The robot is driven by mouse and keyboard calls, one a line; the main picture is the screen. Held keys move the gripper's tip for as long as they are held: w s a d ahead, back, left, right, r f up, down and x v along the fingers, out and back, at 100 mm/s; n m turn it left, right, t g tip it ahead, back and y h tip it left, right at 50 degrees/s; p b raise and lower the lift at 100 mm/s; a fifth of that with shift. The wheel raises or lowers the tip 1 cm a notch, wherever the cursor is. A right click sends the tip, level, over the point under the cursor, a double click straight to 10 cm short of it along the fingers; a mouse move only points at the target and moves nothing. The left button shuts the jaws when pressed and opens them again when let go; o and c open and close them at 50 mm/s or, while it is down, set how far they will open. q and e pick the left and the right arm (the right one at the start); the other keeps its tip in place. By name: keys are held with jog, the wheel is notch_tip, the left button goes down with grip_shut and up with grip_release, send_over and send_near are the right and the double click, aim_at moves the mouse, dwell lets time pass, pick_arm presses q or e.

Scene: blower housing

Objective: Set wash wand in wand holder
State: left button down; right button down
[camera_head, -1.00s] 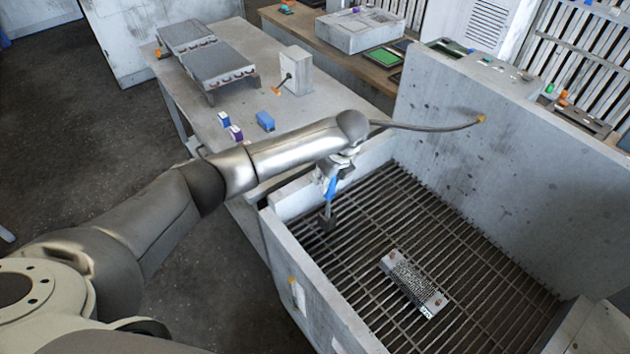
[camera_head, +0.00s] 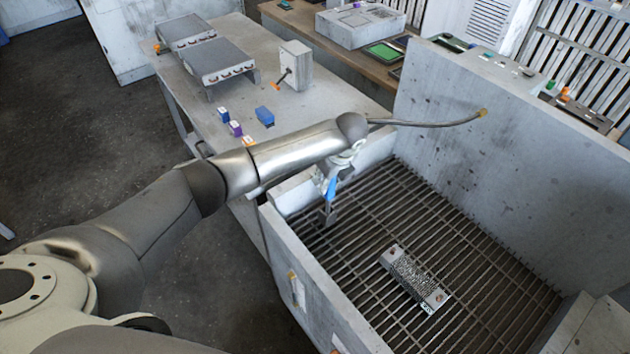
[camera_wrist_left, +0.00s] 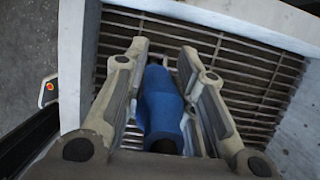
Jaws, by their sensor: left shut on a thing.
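The wash wand (camera_head: 331,188) has a blue handle and a dark lower end. My left gripper (camera_head: 338,172) is shut on its handle inside the left end of the wash basin (camera_head: 345,323), above the grate. In the left wrist view, the blue handle (camera_wrist_left: 160,105) lies between the two fingers. A grey hose (camera_head: 425,124) runs from behind my arm to a yellow fitting on the basin's back wall. I cannot make out the wand holder for sure; a small pale plate with an orange top (camera_head: 295,287) is on the basin's left wall. My right gripper is out of view.
A metal block with a rough top (camera_head: 413,279) lies on the basin grate (camera_head: 460,262). The table behind (camera_head: 190,93) holds grey finned units, a grey box and several small coloured boxes. Basin walls stand around the grate; its right part is clear.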

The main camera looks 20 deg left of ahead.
pick_arm(q)
jog(key=shift+f, duration=0.1)
dwell(0.4)
jog(key=shift+f+b, duration=0.3)
jog(key=shift+f, duration=0.55)
dwell(0.4)
jog(key=c, duration=1.1)
grip_release()
jog(key=shift+s+a+r, duration=0.1)
jog(key=shift+s+r, duration=0.5)
jog(key=shift+r, duration=0.65)
jog(key=shift+s+d+r, duration=0.1)
jog(key=shift+s+r, duration=0.55)
jog(key=shift+r, duration=0.65)
jog(key=shift+s+a+r, duration=0.1)
jog(key=shift+s+r, duration=0.5)
jog(key=shift+r, duration=0.65)
